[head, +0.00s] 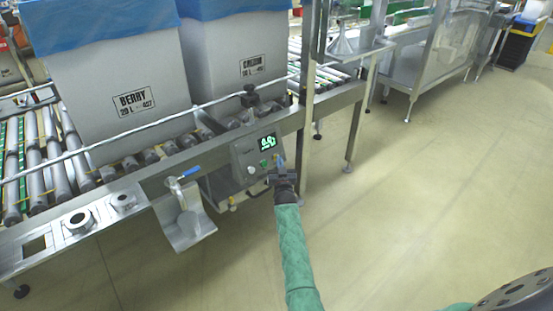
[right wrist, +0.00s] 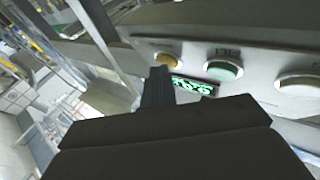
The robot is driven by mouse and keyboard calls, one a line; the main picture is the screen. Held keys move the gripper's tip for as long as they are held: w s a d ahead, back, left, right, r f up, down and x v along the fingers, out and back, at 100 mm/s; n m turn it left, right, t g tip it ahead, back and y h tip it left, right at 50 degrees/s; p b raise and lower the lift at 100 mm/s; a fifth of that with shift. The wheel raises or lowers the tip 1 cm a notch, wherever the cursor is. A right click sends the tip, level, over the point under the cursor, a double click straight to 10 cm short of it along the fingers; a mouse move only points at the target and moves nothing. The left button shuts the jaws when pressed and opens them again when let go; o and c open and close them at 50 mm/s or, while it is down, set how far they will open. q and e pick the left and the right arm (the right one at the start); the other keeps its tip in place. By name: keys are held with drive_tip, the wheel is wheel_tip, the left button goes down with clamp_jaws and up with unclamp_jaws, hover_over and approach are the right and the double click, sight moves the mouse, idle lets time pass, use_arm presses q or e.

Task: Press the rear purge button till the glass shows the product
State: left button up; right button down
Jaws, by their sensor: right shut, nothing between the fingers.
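The control box (head: 257,156) hangs under the conveyor's front rail, with a lit green display (head: 268,142). In the right wrist view its panel carries an amber button (right wrist: 167,60), a green button (right wrist: 224,70) and a whitish button (right wrist: 300,83) in a row, beside the display (right wrist: 195,86). I cannot read which one is the rear purge. My right gripper (head: 284,171) is shut and empty at the box's right side. In the wrist view its fingertips (right wrist: 158,72) are close to the amber button; contact cannot be told. I cannot make out a sight glass. My left gripper is out of view.
A grey box marked BERRY (head: 133,85) and a second grey box (head: 240,55) stand on the roller conveyor, with blue liners. A blue-handled valve (head: 183,174) sits above a metal chute (head: 188,230) left of the control box. The floor to the right is clear.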

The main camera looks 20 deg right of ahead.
drive_tip(key=shift+s, duration=0.1)
idle(0.3)
drive_tip(key=shift+s+d+r+p, duration=0.15)
drive_tip(key=shift+s+r+p, duration=0.1)
drive_tip(key=shift+s+p, duration=0.45)
drive_tip(key=shift+w, duration=0.1)
drive_tip(key=shift+s+d+r+p, duration=0.25)
drive_tip(key=shift+s+r+p, duration=0.05)
drive_tip(key=shift+s+p, duration=0.4)
drive_tip(key=shift+s+d+r+p, duration=0.2)
drive_tip(key=shift+s+r+p, duration=0.05)
drive_tip(key=shift+s+p, duration=0.5)
drive_tip(key=shift+s+d+r+p, duration=0.3)
drive_tip(key=shift+s+p, duration=0.25)
drive_tip(key=shift+s, duration=0.25)
